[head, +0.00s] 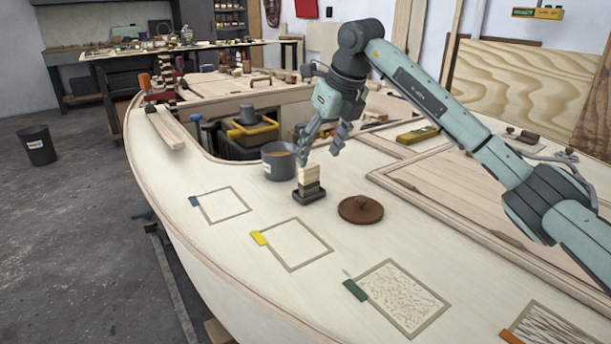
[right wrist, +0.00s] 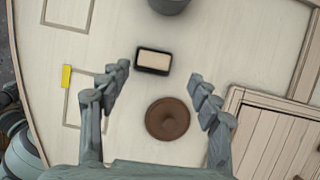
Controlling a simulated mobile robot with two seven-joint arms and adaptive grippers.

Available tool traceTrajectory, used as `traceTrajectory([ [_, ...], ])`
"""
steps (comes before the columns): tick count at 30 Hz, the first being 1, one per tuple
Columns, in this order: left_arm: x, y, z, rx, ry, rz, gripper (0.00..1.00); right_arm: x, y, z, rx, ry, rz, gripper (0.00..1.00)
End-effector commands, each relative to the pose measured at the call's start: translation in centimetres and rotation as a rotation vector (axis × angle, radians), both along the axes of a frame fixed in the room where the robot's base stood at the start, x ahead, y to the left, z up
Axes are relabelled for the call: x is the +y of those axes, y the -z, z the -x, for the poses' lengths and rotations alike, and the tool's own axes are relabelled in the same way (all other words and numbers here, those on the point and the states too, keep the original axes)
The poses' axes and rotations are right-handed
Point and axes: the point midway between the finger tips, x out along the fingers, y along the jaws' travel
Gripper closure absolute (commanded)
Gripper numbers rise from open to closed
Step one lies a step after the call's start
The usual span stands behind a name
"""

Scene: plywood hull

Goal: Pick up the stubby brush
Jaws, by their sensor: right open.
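The stubby brush (head: 310,176), with a pale wooden block on top and a dark base, stands upright on the pale plywood deck (head: 235,240). From above it shows in the right wrist view as a pale rectangle with a dark border (right wrist: 153,61). My right gripper (head: 320,150) is open and empty, just above the brush. In the right wrist view the brush lies just beyond the fingertips, nearer the left finger, and the fingers (right wrist: 160,74) appear apart from it. My left gripper is not in view.
A round brown lid-like disc (head: 360,209) lies right of the brush. A grey pot (head: 278,160) stands close behind it. Outlined squares with coloured tabs mark the deck in front. A raised framed panel (head: 450,190) is to the right.

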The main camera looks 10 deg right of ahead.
Motion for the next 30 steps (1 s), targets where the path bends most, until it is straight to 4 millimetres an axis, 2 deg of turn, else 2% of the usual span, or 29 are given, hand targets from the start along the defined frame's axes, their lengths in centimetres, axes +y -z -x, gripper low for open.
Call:
traceTrajectory([
  [7,0.1,0.8,1.1,0.021,-0.001,0.002,0.60,0.9,2.7,-0.9,0.003,-0.002,0.000,0.37],
  [11,0.2,2.9,1.9,0.035,0.011,-0.004,0.60,1.7,4.4,-1.5,0.005,-0.001,-0.001,0.37],
  [15,0.3,3.7,2.2,0.038,0.018,-0.009,0.60,1.9,6.0,-2.1,0.002,0.001,0.000,0.37],
  [23,0.4,3.9,2.2,0.039,0.019,-0.010,0.60,1.9,6.4,-2.2,0.000,0.000,0.000,0.37],
  [26,0.4,3.9,2.2,0.039,0.018,-0.009,0.60,1.9,6.4,-2.2,0.001,0.000,0.000,0.46],
  [30,0.3,3.9,2.2,0.039,0.018,-0.009,0.60,1.9,6.4,-2.2,0.001,0.000,0.001,0.63],
])
